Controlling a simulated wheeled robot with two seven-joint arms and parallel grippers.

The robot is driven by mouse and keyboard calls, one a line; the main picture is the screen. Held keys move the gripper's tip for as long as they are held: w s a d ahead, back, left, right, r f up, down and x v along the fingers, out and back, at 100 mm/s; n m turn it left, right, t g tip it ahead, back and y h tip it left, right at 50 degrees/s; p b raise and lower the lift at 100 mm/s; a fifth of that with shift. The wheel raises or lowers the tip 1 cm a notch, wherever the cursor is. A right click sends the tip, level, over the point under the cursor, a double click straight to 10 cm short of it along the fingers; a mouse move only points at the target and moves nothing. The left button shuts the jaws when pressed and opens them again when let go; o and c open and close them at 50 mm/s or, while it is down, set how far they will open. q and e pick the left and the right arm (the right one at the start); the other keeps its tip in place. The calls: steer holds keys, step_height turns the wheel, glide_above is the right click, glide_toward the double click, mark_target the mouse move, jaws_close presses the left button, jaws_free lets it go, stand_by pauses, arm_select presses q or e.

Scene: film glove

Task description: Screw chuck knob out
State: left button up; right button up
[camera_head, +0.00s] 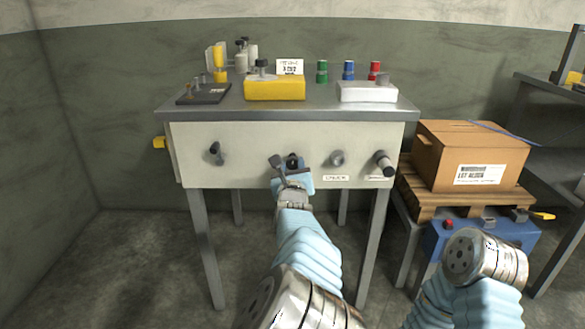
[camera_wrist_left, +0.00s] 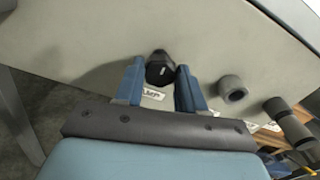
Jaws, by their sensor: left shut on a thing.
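A row of knobs sits on the pale front panel (camera_head: 240,146) of a metal bench. My left gripper (camera_head: 287,166) reaches up to the panel and is shut on a dark faceted knob (camera_head: 293,159) in the middle of the row. In the left wrist view this dark knob (camera_wrist_left: 160,68) sits between the two blue fingers, and a small label under it is partly hidden. A grey round knob (camera_head: 337,158) is just right of it, over a label that is too small to read surely. My right gripper is out of view.
A black lever-like knob (camera_head: 216,153) is on the panel's left and a longer dark handle (camera_head: 384,163) on its right. The benchtop (camera_head: 220,108) holds a yellow block (camera_head: 275,90) and a white block (camera_head: 367,93). A cardboard box (camera_head: 470,150) stands right.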

arm_select(q)
steer(key=shift+n, duration=0.4)
